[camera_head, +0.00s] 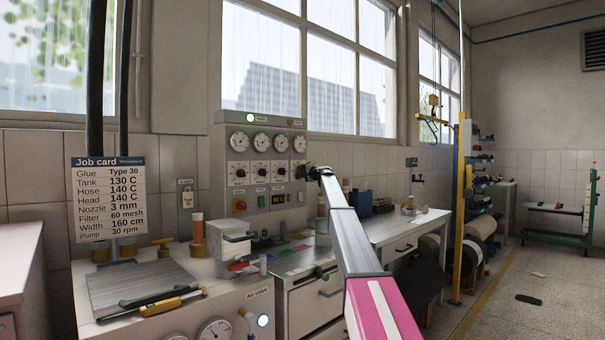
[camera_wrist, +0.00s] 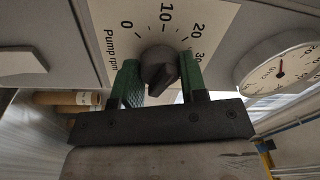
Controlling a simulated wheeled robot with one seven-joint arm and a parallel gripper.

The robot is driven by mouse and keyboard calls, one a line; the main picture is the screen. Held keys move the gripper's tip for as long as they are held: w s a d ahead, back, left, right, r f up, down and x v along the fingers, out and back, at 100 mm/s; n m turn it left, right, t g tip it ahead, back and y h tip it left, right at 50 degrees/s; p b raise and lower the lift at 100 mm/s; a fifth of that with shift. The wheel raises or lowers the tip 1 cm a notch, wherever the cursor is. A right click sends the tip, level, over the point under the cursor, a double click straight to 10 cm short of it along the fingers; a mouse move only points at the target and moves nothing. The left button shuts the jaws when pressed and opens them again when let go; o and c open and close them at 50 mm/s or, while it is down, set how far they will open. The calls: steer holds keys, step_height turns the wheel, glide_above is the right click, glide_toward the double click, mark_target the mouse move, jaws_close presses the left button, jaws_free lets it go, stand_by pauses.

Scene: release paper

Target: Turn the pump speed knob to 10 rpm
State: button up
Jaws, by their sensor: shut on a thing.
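The pump speed knob (camera_wrist: 160,66) is dark and round with a raised ridge. It sits on a pale plate (camera_wrist: 206,22) marked "Pump rpm", with 0, 10, 20 and 30 around it. My gripper (camera_wrist: 159,76) is shut on the knob, a green-padded finger on each side. The ridge's pointing end is not clear, so I cannot tell the setting. In the head view my gripper (camera_head: 309,173) is at the right side of the grey control panel (camera_head: 231,141), and it hides the knob there.
Gauges (camera_head: 260,143) and other knobs (camera_head: 260,169) are on the panel; a round gauge (camera_wrist: 280,68) is close right of my gripper in the wrist view. A job card (camera_head: 108,198) reads "Pump 30 rpm". A workbench (camera_head: 400,228) stands below right.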

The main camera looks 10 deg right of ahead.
steer(key=shift+n, duration=2.1)
steer(key=o, duration=0.9)
steer(key=shift+s, duration=0.1)
steer(key=v, duration=1)
steer(key=shift+s+d, duration=0.2)
steer(key=shift+d, duration=0.1)
